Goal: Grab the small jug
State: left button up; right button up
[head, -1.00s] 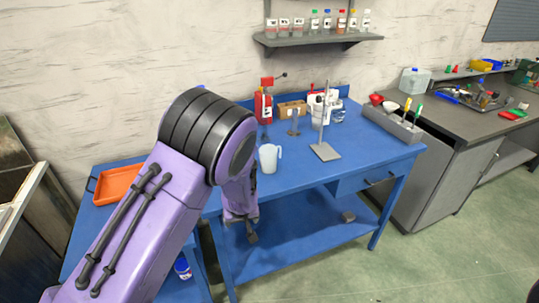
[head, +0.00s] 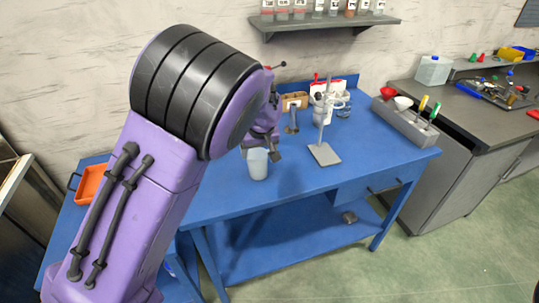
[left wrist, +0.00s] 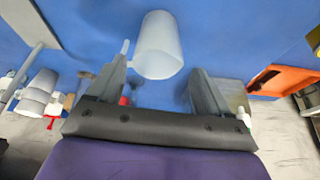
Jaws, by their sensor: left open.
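The small jug (head: 257,165) is pale and translucent. It stands upright on the blue table, near its front edge. In the left wrist view the jug (left wrist: 158,45) appears just beyond the gap between my fingers, with its handle towards the left finger. My left gripper (head: 263,143) is open and empty, at the jug's upper end in the head view, partly hidden by my arm. Its two fingers also show in the left wrist view (left wrist: 160,70). I cannot tell whether a finger touches the jug. My right gripper is not in view.
A metal stand (head: 324,153) is right of the jug, with a brown wooden block (head: 294,101) behind. A grey holder (head: 404,122) with tools is at the table's right end. An orange tray (head: 89,184) lies at the left. The table's front right is clear.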

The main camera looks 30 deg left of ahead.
aim_at(258, 163)
pick_arm(q)
jog(key=p+x, duration=0.1)
jog(key=x, duration=0.4)
jog(key=p+x, duration=0.1)
jog(key=x, duration=0.3)
jog(key=shift+w+d+f, duration=0.1)
jog(key=shift+w+f, duration=0.25)
jog(key=shift+f, duration=0.05)
jog(key=shift+s+r, duration=0.1)
jog(key=shift+s, duration=0.15)
jog(key=shift+r, duration=0.1)
jog(key=c, duration=0.7)
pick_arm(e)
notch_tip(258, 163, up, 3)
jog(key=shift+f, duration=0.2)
